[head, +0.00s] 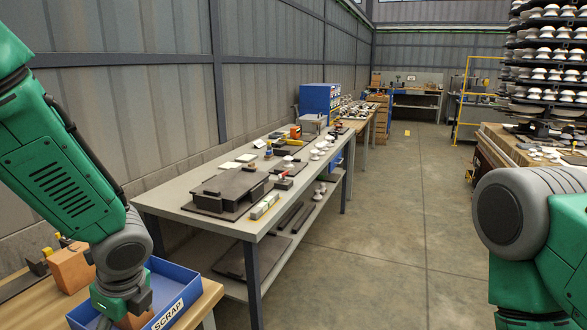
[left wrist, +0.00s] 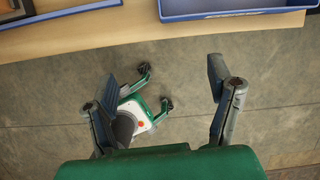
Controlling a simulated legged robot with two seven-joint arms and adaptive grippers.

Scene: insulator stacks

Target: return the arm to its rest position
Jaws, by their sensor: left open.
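My left arm (head: 45,170) comes in from the left in the head view, bent down at the wrist over the near wooden bench. Its wrist is in front of the blue scrap bin (head: 187,291) and hides part of it. The fingers cannot be made out there. In the left wrist view my left gripper (left wrist: 163,78) has its two fingers spread wide with nothing between them.
The blue bin (left wrist: 235,10) is at the top of the left wrist view. A long grey table (head: 190,214) with dark plates and small parts runs along the left wall. A rack of white insulators (head: 545,75) stands at the right. The floor (head: 380,240) between is clear.

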